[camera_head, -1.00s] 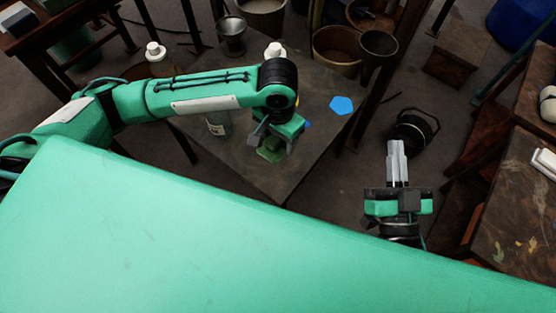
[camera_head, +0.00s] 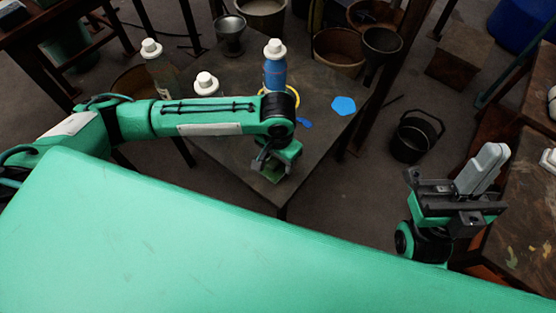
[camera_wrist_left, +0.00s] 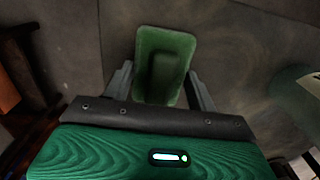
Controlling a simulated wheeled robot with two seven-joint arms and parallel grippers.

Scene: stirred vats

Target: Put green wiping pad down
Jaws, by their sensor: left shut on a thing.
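The green wiping pad (camera_wrist_left: 165,65) is a rectangular block with a raised middle, held between the two fingers of my left gripper (camera_wrist_left: 160,88) in the left wrist view. In the head view the left gripper (camera_head: 270,165) is over the near corner of the dark table (camera_head: 325,128), and the pad (camera_head: 272,176) shows just below it. The pad is at or close above the tabletop; I cannot tell whether it touches. My right gripper (camera_head: 486,165) is off to the right, away from the table, its grey fingers together with nothing visible between them.
A blue bottle (camera_head: 274,74), white-capped bottles (camera_head: 206,86) (camera_head: 152,50) and a blue pentagon (camera_head: 343,105) are on or around the table. A black bucket (camera_head: 413,138) stands on the floor.

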